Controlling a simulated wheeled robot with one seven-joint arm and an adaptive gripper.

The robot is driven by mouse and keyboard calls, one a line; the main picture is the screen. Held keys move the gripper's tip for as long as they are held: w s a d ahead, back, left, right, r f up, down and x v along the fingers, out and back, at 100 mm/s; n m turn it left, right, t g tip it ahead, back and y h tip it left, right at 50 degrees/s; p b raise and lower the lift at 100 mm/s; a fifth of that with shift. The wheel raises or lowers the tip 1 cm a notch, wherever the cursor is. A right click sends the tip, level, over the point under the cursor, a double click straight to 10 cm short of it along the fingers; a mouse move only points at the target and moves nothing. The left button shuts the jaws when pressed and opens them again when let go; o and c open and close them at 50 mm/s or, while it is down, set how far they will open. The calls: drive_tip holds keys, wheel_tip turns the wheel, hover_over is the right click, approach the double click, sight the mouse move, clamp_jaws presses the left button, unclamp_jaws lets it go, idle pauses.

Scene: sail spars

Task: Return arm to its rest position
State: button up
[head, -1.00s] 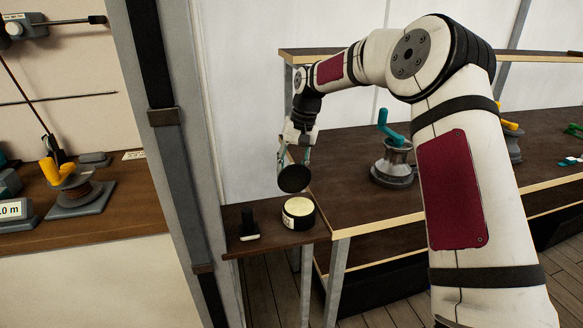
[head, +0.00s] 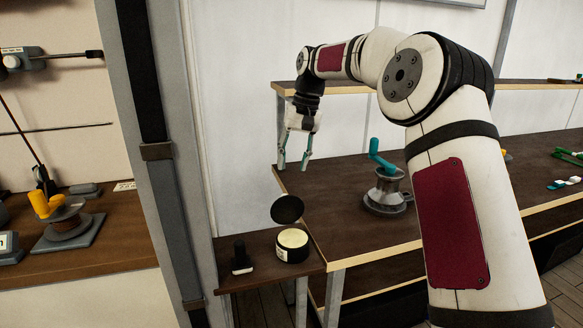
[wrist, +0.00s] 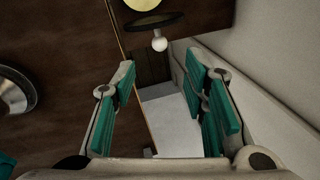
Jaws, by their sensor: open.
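My gripper (head: 293,167) hangs fingers-down at the left end of the workbench, above the small side shelf. Its two teal-padded fingers are apart with nothing between them; the gap also shows in the wrist view (wrist: 160,80). A round black lid (head: 287,209) stands raised above and behind a black jar (head: 292,247) with a pale yellow top. My fingers are above the lid, clear of it. In the wrist view the lid (wrist: 152,22) lies beyond the fingertips, with a white ball knob (wrist: 160,43) beside it. The arm reaches out bent at the elbow.
A black upright object (head: 241,258) stands left of the jar on the side shelf (head: 262,279). A winch with a teal handle (head: 384,190) stands on the workbench (head: 335,195). A grey post (head: 157,150) separates the left bench, which holds a yellow-handled winch (head: 62,220).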

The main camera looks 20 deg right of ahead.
drive_tip(key=s+a+r+n+t+h, duration=0.15)
drive_tip(key=s+r, duration=0.25)
drive_tip(key=s, duration=0.7)
drive_tip(key=s+a+r+h, duration=0.15)
drive_tip(key=s+r, duration=0.25)
drive_tip(key=s, duration=0.7)
drive_tip(key=s+f+t, duration=0.1)
drive_tip(key=s+f, duration=0.2)
drive_tip(key=s, duration=0.7)
drive_tip(key=s+d+f+t, duration=0.1)
drive_tip(key=s+f, duration=0.3)
drive_tip(key=s, duration=0.7)
drive_tip(key=shift+s+f+n+y+p, duration=0.25)
drive_tip(key=shift+n+y+p, duration=0.05)
drive_tip(key=shift+n+p, duration=0.1)
